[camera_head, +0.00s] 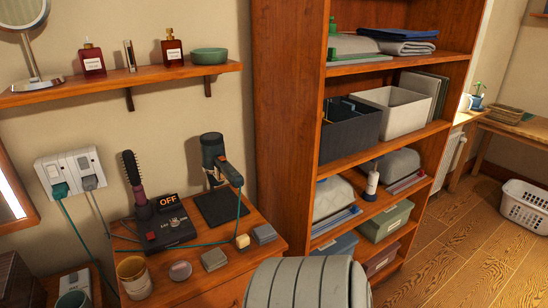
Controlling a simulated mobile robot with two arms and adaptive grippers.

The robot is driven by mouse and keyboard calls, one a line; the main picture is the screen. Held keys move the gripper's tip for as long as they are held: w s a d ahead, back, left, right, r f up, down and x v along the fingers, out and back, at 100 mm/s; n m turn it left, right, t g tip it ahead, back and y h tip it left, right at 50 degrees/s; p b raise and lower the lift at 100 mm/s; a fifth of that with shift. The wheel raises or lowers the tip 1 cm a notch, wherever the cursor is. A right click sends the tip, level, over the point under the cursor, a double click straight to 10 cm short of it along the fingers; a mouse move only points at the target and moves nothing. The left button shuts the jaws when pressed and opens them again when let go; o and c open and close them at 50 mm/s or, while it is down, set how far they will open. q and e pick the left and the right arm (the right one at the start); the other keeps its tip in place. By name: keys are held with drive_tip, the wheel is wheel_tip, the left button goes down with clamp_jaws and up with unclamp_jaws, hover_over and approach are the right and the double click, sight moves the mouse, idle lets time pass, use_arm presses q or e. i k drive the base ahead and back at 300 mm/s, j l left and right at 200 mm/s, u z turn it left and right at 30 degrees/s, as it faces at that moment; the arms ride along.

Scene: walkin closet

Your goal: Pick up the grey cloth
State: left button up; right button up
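Several grey cloth-like items are on the tall wooden shelf unit, and I cannot tell which one is the grey cloth. One soft grey bundle (332,196) lies on a lower shelf at the left, on top of blue folded cloth. Another grey bundle (396,163) lies to its right on the same shelf, behind a white bottle (372,184). On the top shelf is a grey folded item (354,45), with a grey-and-blue folded stack (406,46) to its right. Neither of my grippers is in view.
A dark bin (350,132) and a white bin (405,108) fill the middle shelf. A grey ribbed rounded object (308,284) is at the bottom centre. A wooden dresser (225,277) with a hair dryer (215,158) stands left.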

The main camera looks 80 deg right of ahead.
sight(265, 234)
drive_tip(key=z, duration=2.3)
